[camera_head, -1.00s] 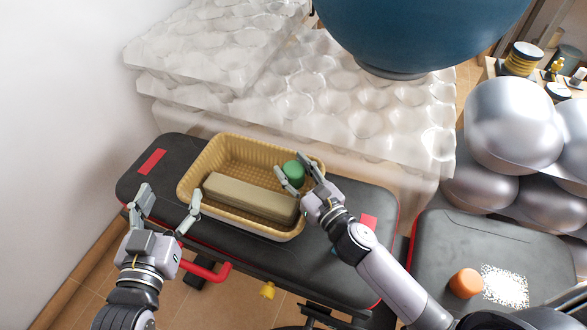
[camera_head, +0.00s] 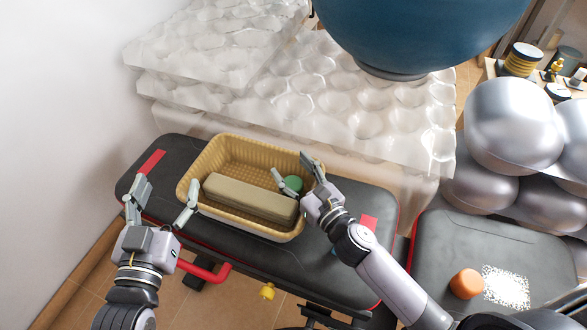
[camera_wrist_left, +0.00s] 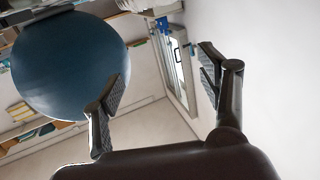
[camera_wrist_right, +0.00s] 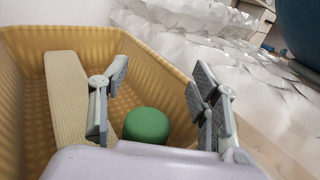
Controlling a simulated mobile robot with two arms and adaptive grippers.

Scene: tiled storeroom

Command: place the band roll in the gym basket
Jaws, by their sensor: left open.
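The green band roll (camera_head: 293,184) is inside the tan gym basket (camera_head: 240,150), at its right end beside a long beige block (camera_head: 248,199). The basket stands on a black padded bench. My right gripper (camera_head: 291,165) is over the basket's right end with its fingers spread. In the right wrist view the roll (camera_wrist_right: 146,126) sits below and between the open fingers, with a gap to the right finger; contact with the left finger is unclear. My left gripper (camera_head: 166,188) is open and empty, left of the basket.
A second black bench (camera_head: 470,250) at right carries an orange roll (camera_head: 466,284) and a speckled white patch. Silver balls (camera_head: 515,120) stand behind it. Stacked translucent mats (camera_head: 300,95) and a large blue ball (camera_head: 415,30) lie behind the basket. A white wall is at left.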

